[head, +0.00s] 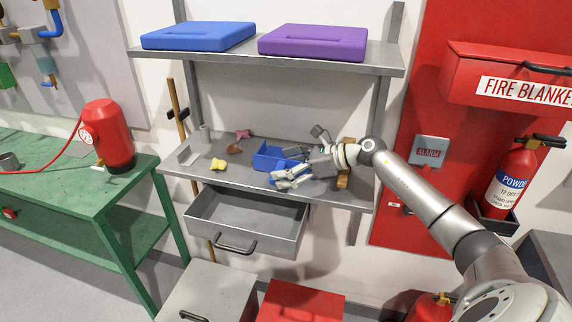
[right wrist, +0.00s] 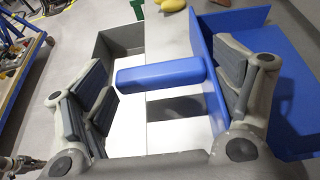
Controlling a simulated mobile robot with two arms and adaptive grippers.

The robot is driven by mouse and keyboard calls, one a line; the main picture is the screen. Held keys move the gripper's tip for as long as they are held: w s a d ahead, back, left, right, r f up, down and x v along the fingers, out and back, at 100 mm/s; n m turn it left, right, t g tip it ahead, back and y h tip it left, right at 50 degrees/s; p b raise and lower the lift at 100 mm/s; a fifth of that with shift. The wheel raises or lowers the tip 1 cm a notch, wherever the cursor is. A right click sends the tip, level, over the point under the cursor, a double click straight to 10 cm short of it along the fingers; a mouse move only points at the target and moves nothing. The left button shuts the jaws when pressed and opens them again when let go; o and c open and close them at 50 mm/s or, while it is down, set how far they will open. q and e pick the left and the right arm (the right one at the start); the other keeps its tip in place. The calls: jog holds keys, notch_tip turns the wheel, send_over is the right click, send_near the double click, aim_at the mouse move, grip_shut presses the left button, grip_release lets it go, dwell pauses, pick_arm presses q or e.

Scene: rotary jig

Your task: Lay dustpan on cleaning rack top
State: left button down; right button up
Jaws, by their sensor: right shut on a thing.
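The blue dustpan (head: 268,158) is at the middle shelf of the grey cleaning rack (head: 232,180). In the right wrist view its blue pan (right wrist: 290,110) is at the right and its handle (right wrist: 160,72) lies between my fingers. I cannot tell whether the dustpan touches the shelf. The rack's upper shelf (head: 270,58) carries a blue case (head: 198,36) and a purple case (head: 313,43). My left gripper is not in view.
Yellow (head: 219,165) and pink (head: 243,134) items lie left on the middle shelf. A grey drawer (head: 245,222) stands open below it. A green bench (head: 60,170) with a red canister (head: 108,135) is left. A red fire blanket box (head: 505,75) hangs right.

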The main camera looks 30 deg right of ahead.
jog(key=o, duration=1.2)
jog(key=shift+f, duration=0.1)
jog(key=shift+o, duration=0.2)
jog(key=shift+r, duration=0.25)
jog(key=b+v, duration=0.1)
jog(key=v, duration=0.2)
jog(key=b+v, duration=0.2)
jog(key=v, duration=0.1)
jog(key=b+v, duration=0.1)
jog(key=v, duration=0.3)
jog(key=shift+s+d+f, duration=0.1)
jog(key=shift+f, duration=0.15)
jog(key=shift+b+v, duration=0.45)
jog(key=shift+v, duration=0.45)
jog(key=shift+r, duration=0.2)
